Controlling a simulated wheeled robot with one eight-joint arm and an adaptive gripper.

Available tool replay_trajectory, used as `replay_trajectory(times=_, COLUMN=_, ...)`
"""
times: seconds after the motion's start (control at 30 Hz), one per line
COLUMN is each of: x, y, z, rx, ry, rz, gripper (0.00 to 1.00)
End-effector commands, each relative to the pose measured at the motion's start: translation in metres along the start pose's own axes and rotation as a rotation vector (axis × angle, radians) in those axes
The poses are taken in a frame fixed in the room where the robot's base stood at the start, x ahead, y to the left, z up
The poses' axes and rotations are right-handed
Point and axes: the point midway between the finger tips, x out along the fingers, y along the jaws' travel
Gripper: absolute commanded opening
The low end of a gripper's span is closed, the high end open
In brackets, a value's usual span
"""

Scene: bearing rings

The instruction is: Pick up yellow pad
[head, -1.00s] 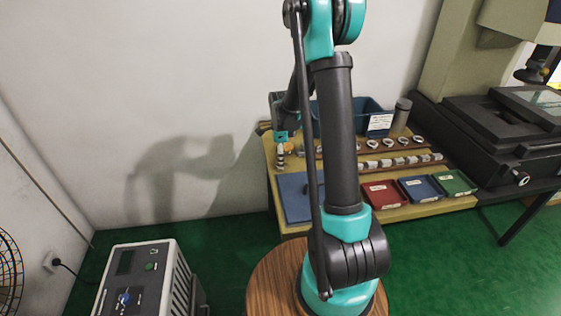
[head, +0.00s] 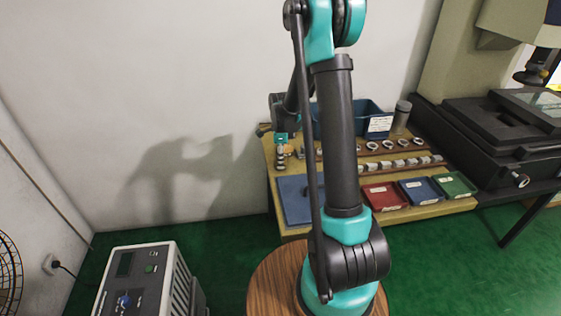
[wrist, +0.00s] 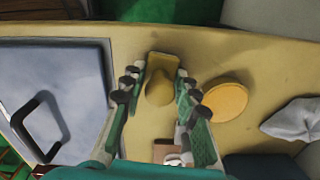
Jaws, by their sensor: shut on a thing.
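A mustard-yellow piece, which I take to be the yellow pad (wrist: 160,88), sits between the fingers of my gripper (wrist: 160,96) in the wrist view. It has a rounded knob-like part towards me and a flatter part beyond. My gripper is shut on it, low over the table; I cannot tell whether the piece touches the top. In the head view my gripper (head: 282,157) points down at the table's left back part, and the piece is too small to make out there.
The yellow-tan table (head: 300,228) carries a blue-grey board with a black handle (wrist: 45,95) left of my gripper. A flat orange disc (wrist: 226,101) lies close on the right, with a grey cloth (wrist: 295,120) beyond. Red (head: 384,195), blue and green trays stand along the front.

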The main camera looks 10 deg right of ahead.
Motion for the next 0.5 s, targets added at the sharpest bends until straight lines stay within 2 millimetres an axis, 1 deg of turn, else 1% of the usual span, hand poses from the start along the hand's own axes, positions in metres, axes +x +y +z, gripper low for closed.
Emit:
replay_trajectory(times=0.17, x=-0.015, y=0.0, z=0.0, rx=0.0, ry=0.0, rz=0.0, gripper=0.01)
replay_trajectory(times=0.27, x=-0.03, y=0.001, z=0.0, rx=0.0, ry=0.0, rz=0.0, gripper=0.01)
replay_trajectory(times=0.37, x=-0.054, y=0.001, z=0.0, rx=0.0, ry=0.0, rz=0.0, gripper=0.01)
replay_trajectory(times=0.5, x=-0.091, y=0.001, z=0.0, rx=0.0, ry=0.0, rz=0.0, gripper=0.01)
